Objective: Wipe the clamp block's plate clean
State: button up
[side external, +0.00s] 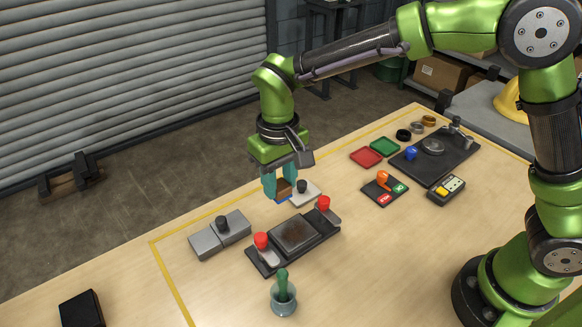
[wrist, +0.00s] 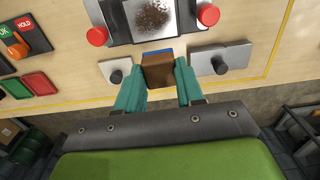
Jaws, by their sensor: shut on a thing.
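The clamp block (side external: 262,262) is a dark base on the table with a red-knobbed clamp at each end. Its plate (side external: 296,233) lies between the clamps and carries brown, speckled dirt, also visible on the plate in the wrist view (wrist: 152,14). My gripper (side external: 283,190) has teal fingers shut on a brown block with a blue underside (wrist: 158,70). The gripper holds this wiping block above the table, on the far side of the clamp block and apart from the plate. The wiping block's blue face is mostly hidden.
Grey blocks with a black knob (side external: 205,244) lie left of the clamp block; a pale plate with a black knob (side external: 308,196) lies behind it. A cup (side external: 284,301) with a green-handled tool stands in front. Red (side external: 367,157) and green (side external: 385,146) trays lie farther back.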

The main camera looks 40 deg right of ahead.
jog(key=shift+s+f, duration=0.1)
jog(key=shift+f, duration=3.85)
jog(key=shift+s+f, duration=0.25)
jog(key=shift+s, duration=0.45)
jog(key=shift+c, duration=0.4)
jog(key=shift+s, duration=2.65)
jog(key=shift+w, duration=3.2)
jog(key=shift+w+d, duration=0.2)
jog(key=shift+w, duration=0.05)
jog(key=shift+d, duration=0.4)
jog(key=shift+s+d, duration=0.1)
jog(key=shift+s, duration=3.3)
jog(key=shift+w, duration=3.45)
jog(key=shift+s+r, duration=0.1)
jog(key=shift+r, duration=4)
